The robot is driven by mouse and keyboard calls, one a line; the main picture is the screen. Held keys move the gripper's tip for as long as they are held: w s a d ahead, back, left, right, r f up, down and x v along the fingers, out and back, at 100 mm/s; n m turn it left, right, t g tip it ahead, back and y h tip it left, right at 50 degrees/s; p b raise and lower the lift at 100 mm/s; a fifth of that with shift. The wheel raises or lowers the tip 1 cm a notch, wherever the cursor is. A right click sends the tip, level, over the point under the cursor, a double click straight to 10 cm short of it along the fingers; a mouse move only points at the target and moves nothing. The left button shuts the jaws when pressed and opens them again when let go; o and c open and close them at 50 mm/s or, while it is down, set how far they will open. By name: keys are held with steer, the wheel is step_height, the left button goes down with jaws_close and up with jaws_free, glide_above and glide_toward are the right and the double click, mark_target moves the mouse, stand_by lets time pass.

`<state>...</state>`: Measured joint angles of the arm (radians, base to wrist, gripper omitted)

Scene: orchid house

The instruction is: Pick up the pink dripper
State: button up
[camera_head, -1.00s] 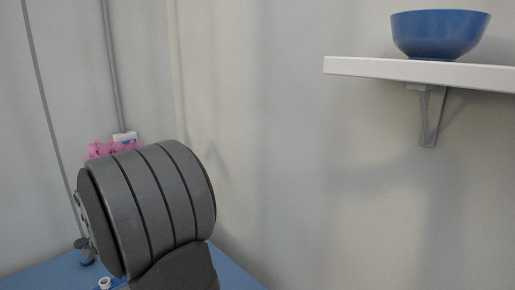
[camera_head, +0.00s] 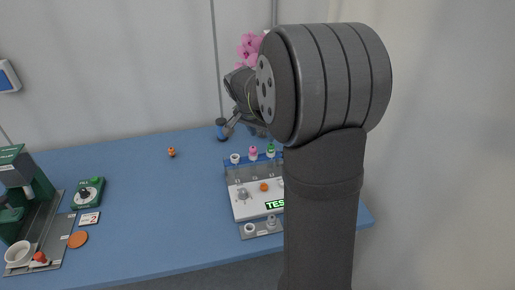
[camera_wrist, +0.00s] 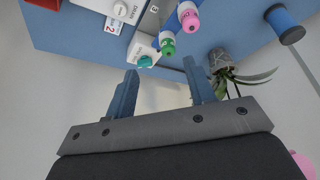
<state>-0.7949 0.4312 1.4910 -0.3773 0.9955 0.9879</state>
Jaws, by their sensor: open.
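The pink dripper (camera_head: 253,153) stands in the rack at the back of the white test station, between a white-topped one and a green-topped one (camera_head: 270,150). In the wrist view the pink dripper (camera_wrist: 188,16) is at the top, beside the green one (camera_wrist: 167,43), beyond my fingertips. My gripper (camera_wrist: 160,72) is open with nothing between its blue fingers. In the head view my arm hides the right part of the station and most of my gripper.
The white station (camera_head: 242,207) has a lit green sign and an orange knob. A blue spool (camera_head: 221,130) and a pink orchid (camera_head: 250,46) are close behind. A small orange object (camera_head: 171,152) lies left. A green machine (camera_head: 22,195) stands far left.

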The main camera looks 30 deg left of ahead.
steer(key=s+a+f+m+t+h, duration=0.2)
steer(key=s+a+f+t+h, duration=0.15)
steer(key=s+a+f, duration=0.2)
steer(key=m+t, duration=0.1)
steer(key=t, duration=0.4)
glide_toward(251, 149)
steer(key=x, duration=1.1)
steer(key=shift+a, duration=0.1)
steer(key=c, duration=1)
